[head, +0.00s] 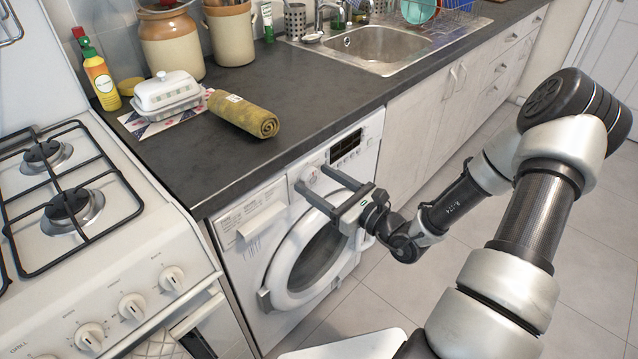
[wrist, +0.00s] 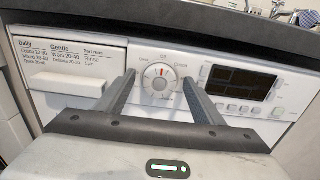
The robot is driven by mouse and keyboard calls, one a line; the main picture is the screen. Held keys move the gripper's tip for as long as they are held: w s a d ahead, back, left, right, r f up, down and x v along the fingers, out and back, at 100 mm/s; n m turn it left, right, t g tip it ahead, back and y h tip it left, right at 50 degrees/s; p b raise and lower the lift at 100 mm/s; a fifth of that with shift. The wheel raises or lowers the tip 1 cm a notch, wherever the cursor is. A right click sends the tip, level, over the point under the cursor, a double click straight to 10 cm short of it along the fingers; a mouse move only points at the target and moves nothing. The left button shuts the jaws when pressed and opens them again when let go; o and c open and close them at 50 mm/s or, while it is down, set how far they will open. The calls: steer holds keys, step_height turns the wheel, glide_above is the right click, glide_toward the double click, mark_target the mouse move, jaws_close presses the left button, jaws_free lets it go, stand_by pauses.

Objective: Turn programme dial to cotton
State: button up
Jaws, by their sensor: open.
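The programme dial (wrist: 159,85) is a round white knob on the washer's front panel. A red mark on it points up, toward the label that looks like "Off". The cotton label (wrist: 181,66) is at the dial's upper right. My gripper (wrist: 159,78) is open, with one finger on each side of the dial and gaps showing. I cannot tell how far the fingertips are from the panel. In the head view, my gripper (head: 311,177) reaches the washer's (head: 248,262) upper front, and the dial is small between the fingers.
A dark display (wrist: 238,82) with buttons is right of the dial. The detergent drawer (wrist: 70,80) is on the left. The countertop (head: 330,95) overhangs above the panel. The round washer door (head: 285,292) is below my gripper. A stove (head: 70,270) stands at left.

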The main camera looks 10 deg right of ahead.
steer(key=shift+c, duration=0.2)
steer(key=c, duration=1)
steer(key=shift+r+m+p, duration=0.15)
steer(key=shift+m+p, duration=0.25)
steer(key=shift+p, duration=0.2)
steer(key=m+p, duration=0.2)
steer(key=shift+r+p, duration=0.1)
steer(key=shift+p, duration=0.2)
steer(key=m+p, duration=0.2)
steer(key=p, duration=0.1)
steer(key=shift+w+d+m, duration=0.1)
steer(key=shift+m, duration=0.3)
steer(key=shift+f+m+p, duration=0.3)
steer(key=shift+m+p, duration=0.5)
steer(key=shift+m, duration=0.3)
